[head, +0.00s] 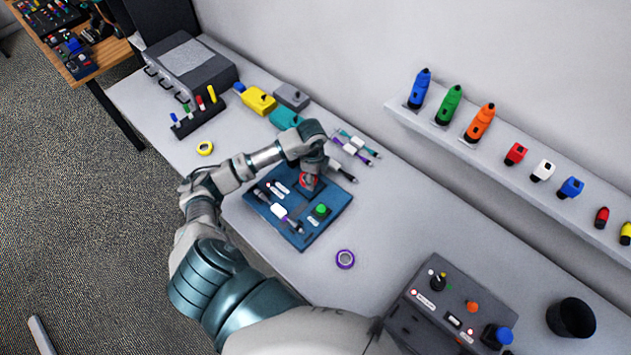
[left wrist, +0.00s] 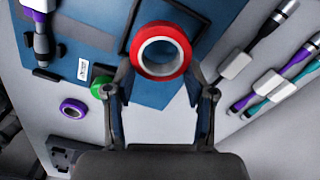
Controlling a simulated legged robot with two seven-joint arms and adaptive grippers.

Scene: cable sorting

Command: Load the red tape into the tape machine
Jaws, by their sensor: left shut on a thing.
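The red tape (left wrist: 160,27) is a ring with a white inner core. My left gripper (left wrist: 160,75) is shut on it, with one finger on each side of the ring. In the head view the left gripper (head: 309,178) is over the upper right part of the blue board (head: 318,235), and a bit of red tape shows below it. The board, which looks like the tape machine, has a green button (head: 321,210) and a dark square frame (left wrist: 124,40), partly hidden behind the tape. I cannot tell whether the tape touches the board. My right gripper is out of view.
Yellow tape (head: 205,148) and purple tape (head: 345,258) lie on the table (head: 400,245). Cables with white tags (head: 350,148) lie beyond the board. A dark control box (head: 448,305) stands at the lower right.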

